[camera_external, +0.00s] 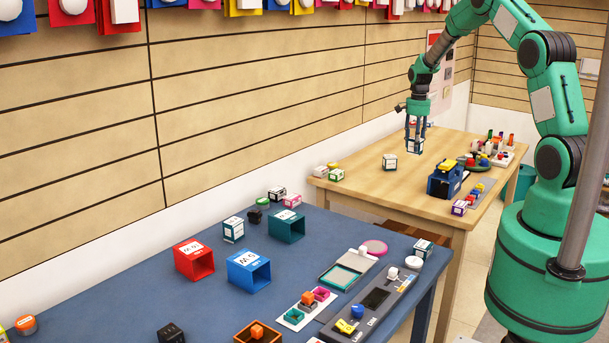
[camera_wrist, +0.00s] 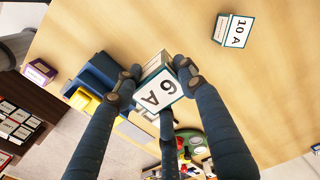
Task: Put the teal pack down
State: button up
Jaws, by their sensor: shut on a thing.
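The teal pack (camera_external: 415,146) is a small white box with teal edges, held below my gripper (camera_external: 415,137) over the wooden table. In the wrist view my gripper (camera_wrist: 156,76) has its dark fingers closed around the pack (camera_wrist: 158,93), whose white face reads "6 A". The pack looks raised above the tabletop; the exact gap cannot be told. Parts of its sides are hidden by the fingers.
The wooden table (camera_external: 375,188) has free room around a "10 A" pack (camera_external: 389,161), also in the wrist view (camera_wrist: 232,30). A blue-and-yellow item (camera_external: 444,182), a purple box (camera_external: 459,208) and a green dish (camera_external: 478,166) stand right. A blue table (camera_external: 130,285) is nearer.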

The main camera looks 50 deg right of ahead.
jog(key=shift+f, duration=1)
jog(key=shift+f+b, duration=0.4)
jog(key=shift+f, duration=2.75)
jog(key=shift+f, duration=1.85)
jog(key=shift+f+b, duration=0.1)
jog(key=shift+b, duration=0.2)
jog(key=o, duration=1.2)
jog(key=shift+c, duration=0.2)
